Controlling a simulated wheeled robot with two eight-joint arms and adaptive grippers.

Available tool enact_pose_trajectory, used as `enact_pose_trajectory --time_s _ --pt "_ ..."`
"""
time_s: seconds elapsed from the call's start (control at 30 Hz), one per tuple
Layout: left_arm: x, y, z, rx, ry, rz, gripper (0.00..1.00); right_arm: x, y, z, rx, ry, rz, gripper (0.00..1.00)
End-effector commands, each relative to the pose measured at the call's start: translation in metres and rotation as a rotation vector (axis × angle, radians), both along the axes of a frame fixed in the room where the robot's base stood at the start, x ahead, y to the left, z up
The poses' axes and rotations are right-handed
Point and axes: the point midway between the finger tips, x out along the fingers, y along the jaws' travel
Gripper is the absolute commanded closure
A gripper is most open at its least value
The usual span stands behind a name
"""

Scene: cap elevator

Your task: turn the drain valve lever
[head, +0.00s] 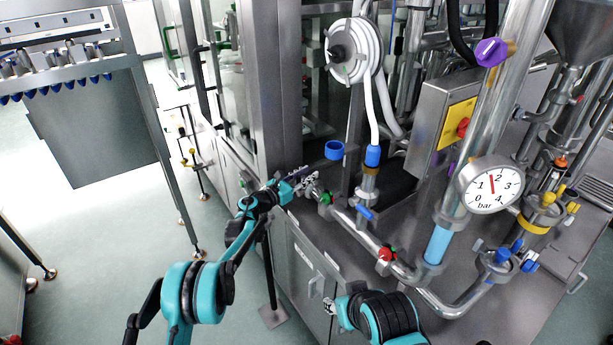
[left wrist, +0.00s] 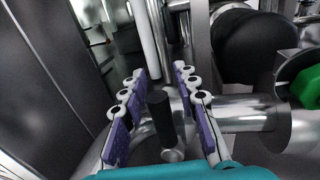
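A short black lever grip (left wrist: 160,116) stands up between the fingers of my left gripper (left wrist: 166,110) in the left wrist view. The two fingers with purple pads are apart, with a gap on each side of the grip. It looks like the drain valve lever, on a steel pipe fitting. In the head view my left gripper (head: 304,183) is at the left end of the steel pipe (head: 350,222), and the lever is hard to make out there. My right gripper (head: 329,306) shows small and partly hidden at the bottom; its opening is unclear.
A green valve knob (head: 325,198) sits just right of my left gripper; it also shows in the left wrist view (left wrist: 306,86). A blue handle (head: 364,212) and a red knob (head: 386,254) follow along the pipe. A pressure gauge (head: 491,184) stands to the right.

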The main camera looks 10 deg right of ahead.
Motion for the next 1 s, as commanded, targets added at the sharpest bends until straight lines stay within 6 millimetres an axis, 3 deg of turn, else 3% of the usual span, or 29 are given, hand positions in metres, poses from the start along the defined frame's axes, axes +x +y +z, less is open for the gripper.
enact_pose_trajectory --time_s 0.03,0.13,0.17,0.63,1.0 --pt "0.000 0.000 0.000 0.000 0.000 0.000 0.70 0.000 0.000 0.000 0.000 0.000 0.000 0.60" --pt "0.000 0.000 0.000 0.000 0.000 0.000 0.96 0.000 0.000 0.000 0.000 0.000 0.000 0.60" --pt "0.000 0.000 0.000 0.000 0.000 0.000 1.00 0.000 0.000 0.000 0.000 0.000 0.000 0.60" --pt "-0.002 0.000 0.000 0.008 -0.023 0.000 1.00 0.000 0.000 0.000 0.000 0.000 0.000 0.60" --pt "-0.015 -0.005 -0.001 0.082 -0.228 0.000 1.00 0.000 0.000 -0.004 0.000 0.000 0.000 0.60"
